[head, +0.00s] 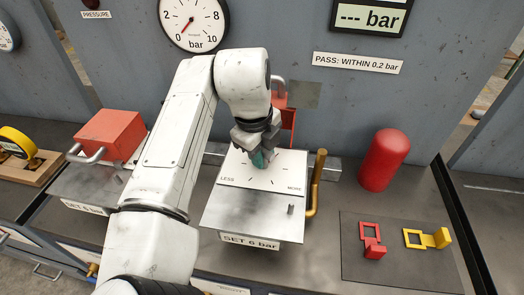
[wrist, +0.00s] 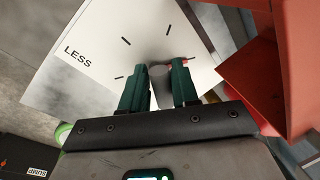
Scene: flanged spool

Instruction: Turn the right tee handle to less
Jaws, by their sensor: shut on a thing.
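The right tee handle (wrist: 158,78) shows in the wrist view as a grey post between my green fingers. It stands over a white dial plate (head: 285,165) with tick marks, LESS at its left and MORE at its right. My gripper (head: 263,158) is above the middle of this plate and is shut on the handle. In the wrist view my gripper (wrist: 158,85) has a finger on each side of the post. A small red mark shows beside the right finger. In the head view my fingers and wrist hide the handle.
A brass-coloured pipe (head: 317,185) stands at the plate's right edge and a small post (head: 291,209) at its front. A red cylinder (head: 384,160) and a dark mat (head: 395,255) with red and yellow pieces are farther right. A red box (head: 112,132) stands left.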

